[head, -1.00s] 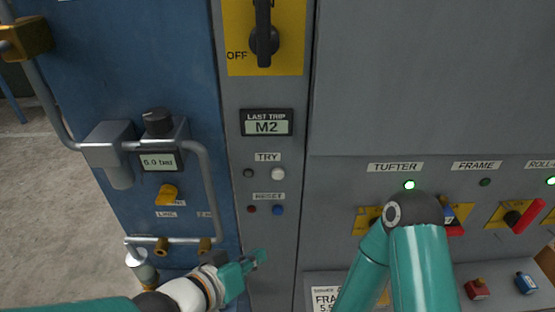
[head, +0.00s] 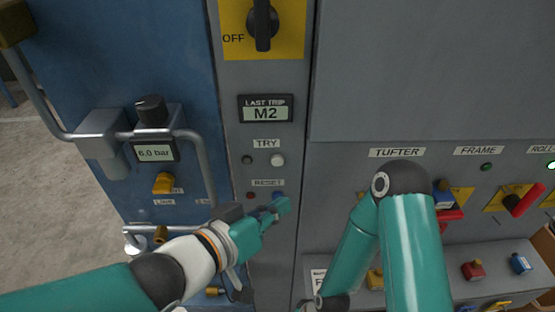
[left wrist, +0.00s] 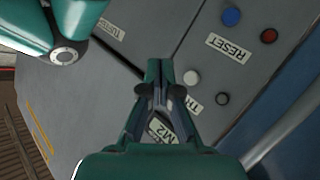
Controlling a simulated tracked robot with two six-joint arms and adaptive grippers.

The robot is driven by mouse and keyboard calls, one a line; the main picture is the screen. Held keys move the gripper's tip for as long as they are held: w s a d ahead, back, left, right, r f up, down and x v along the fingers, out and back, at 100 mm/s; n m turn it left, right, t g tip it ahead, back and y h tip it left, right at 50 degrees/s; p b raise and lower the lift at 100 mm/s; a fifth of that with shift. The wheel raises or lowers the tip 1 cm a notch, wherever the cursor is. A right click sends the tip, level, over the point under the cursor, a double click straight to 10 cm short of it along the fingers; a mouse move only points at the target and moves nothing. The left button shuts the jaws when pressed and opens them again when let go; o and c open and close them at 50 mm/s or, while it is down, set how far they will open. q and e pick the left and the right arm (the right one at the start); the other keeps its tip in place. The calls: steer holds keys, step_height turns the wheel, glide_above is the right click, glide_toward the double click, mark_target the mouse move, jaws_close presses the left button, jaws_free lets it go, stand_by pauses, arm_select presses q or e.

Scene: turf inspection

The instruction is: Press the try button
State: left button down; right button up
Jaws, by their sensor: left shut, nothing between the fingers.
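The try button (head: 277,160) is a round white button under the TRY label on the narrow grey panel; a small dark lamp sits to its left. My left gripper (head: 282,206) is shut and empty. In the head view its tips appear below the try button and overlap the blue reset button (head: 279,195). In the left wrist view the white try button (left wrist: 191,77) shows just right of the shut fingertips (left wrist: 160,72), and the TRY label is partly hidden by a finger. I cannot tell the gap to the panel. My right gripper is out of view.
A red lamp (head: 250,195) is beside the reset button. Above are the M2 display (head: 265,113) and a black rotary switch (head: 262,24). My right arm stands before the switches at right.

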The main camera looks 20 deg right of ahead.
mark_target(277, 161)
arm_select(q)
steer(key=shift+w+d+p, duration=0.3)
steer(key=shift+w+p, duration=0.2)
steer(key=shift+w, duration=0.7)
steer(key=shift+w+d+p, duration=0.35)
steer(key=shift+w+p, duration=0.15)
steer(key=shift+w, duration=0.65)
steer(key=shift+w+d+p, duration=0.3)
steer(key=shift+w+p, duration=0.2)
steer(key=shift+w, duration=0.7)
steer(key=shift+w+d+r+p, duration=0.1)
steer(key=shift+w+d+p, duration=0.05)
steer(key=shift+w+p, duration=0.2)
steer(key=shift+w+d+p, duration=0.15)
steer(key=shift+w+p, duration=0.2)
steer(key=shift+w, duration=0.1)
steer(key=shift+s+a+b, duration=0.3)
steer(key=shift+s+b, duration=0.15)
steer(key=shift+s, duration=0.4)
